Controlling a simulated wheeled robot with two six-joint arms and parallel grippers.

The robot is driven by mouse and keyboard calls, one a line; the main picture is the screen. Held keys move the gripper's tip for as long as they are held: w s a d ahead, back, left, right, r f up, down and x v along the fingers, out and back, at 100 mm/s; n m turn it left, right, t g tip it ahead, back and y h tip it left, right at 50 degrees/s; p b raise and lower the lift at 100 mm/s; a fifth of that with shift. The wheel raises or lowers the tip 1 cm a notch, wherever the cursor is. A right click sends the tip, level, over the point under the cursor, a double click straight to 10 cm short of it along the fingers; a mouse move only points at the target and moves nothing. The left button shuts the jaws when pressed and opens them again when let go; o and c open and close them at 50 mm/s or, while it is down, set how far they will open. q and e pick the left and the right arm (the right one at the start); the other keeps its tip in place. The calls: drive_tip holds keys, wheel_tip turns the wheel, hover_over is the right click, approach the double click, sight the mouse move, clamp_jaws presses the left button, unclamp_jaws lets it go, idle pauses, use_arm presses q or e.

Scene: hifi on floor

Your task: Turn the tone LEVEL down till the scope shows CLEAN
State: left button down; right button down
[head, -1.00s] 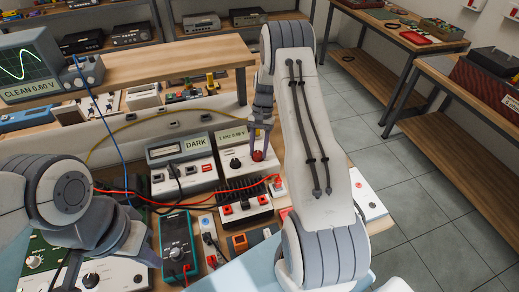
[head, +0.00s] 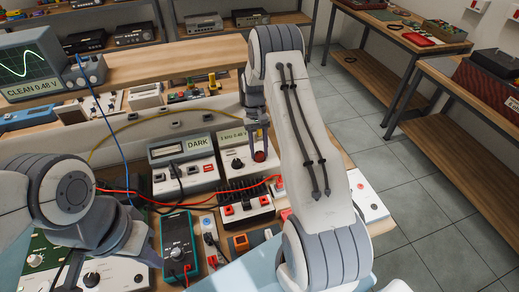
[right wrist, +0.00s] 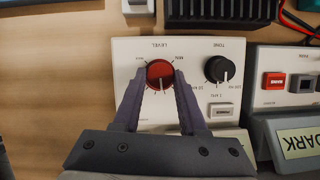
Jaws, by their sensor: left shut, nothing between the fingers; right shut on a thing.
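The red LEVEL knob (right wrist: 160,73) sits on the white tone box, with my right gripper (right wrist: 158,80) shut on it, one finger on each side. In the head view the right gripper (head: 259,140) reaches down onto the red knob (head: 260,156). The tone box (head: 232,148) has a small display that seems to read 1 kHz 0.48 V. The scope (head: 30,65) at the far left shows a smooth green sine wave and reads CLEAN 0.48 V. My left gripper (head: 145,250) is shut and empty at the lower left, its fingers partly hidden.
A black TONE knob (right wrist: 218,69) is beside the LEVEL knob. A meter box reading DARK (head: 183,158) stands left of the tone box. A finned black box (head: 246,203), a teal multimeter (head: 178,245) and red, yellow and blue leads crowd the bench.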

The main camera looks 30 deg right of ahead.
sight(262, 153)
drive_tip(key=shift+c, duration=2.2)
unclamp_jaws()
drive_tip(key=shift+r, duration=0.3)
drive_tip(key=r, duration=0.1)
drive_tip(key=r+b, duration=0.1)
drive_tip(key=s+r, duration=0.1)
drive_tip(key=r, duration=0.1)
drive_tip(key=shift+d+b, duration=0.35)
drive_tip(key=shift+b, duration=0.05)
drive_tip(key=s+d+r+b, duration=0.2)
drive_tip(key=s+d+r, duration=0.3)
drive_tip(key=s, duration=0.4)
drive_tip(key=shift+d+r, duration=0.4)
drive_tip(key=shift+r, duration=0.35)
drive_tip(key=shift+w, duration=0.1)
